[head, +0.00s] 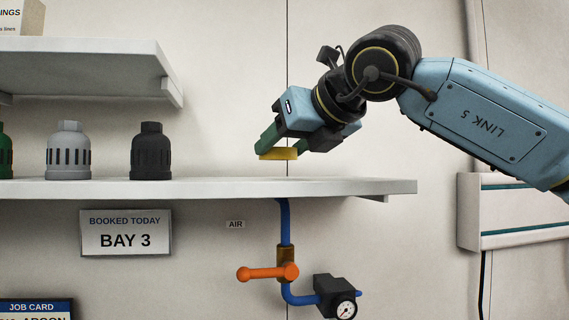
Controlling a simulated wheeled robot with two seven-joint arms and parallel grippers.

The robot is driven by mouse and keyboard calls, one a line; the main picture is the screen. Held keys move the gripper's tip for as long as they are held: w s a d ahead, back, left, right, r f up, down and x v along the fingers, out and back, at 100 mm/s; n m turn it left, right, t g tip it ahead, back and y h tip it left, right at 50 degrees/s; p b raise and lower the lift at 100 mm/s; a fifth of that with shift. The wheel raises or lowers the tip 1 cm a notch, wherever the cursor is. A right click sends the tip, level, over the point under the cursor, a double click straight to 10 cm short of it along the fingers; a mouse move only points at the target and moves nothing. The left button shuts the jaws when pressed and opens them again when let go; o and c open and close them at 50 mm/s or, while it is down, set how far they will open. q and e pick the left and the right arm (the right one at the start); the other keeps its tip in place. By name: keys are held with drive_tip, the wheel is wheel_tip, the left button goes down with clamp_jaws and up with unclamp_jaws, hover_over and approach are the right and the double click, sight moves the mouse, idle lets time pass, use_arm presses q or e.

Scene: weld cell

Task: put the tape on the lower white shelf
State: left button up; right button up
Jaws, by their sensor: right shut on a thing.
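The tape (278,154) is a flat yellow roll. My right gripper (284,148) comes in from the right, points down and to the left, and is shut on the tape. The tape is held a little above the lower white shelf (330,187), over its right part, with a gap visible beneath it. The near finger hides part of the tape. My left gripper is not in view.
A grey canister (68,154), a black one (151,155) and a partly cut-off green one stand on the lower shelf's left. The upper shelf (90,62) is above them. An orange-handled valve (268,272) and gauge (345,309) sit below. The lower shelf's right end is clear.

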wheel_tip(320, 180, down, 3)
drive_tip(key=shift+r, duration=0.2)
drive_tip(key=shift+f, duration=0.3)
drive_tip(key=o, duration=1)
drive_tip(key=shift+c, duration=0.2)
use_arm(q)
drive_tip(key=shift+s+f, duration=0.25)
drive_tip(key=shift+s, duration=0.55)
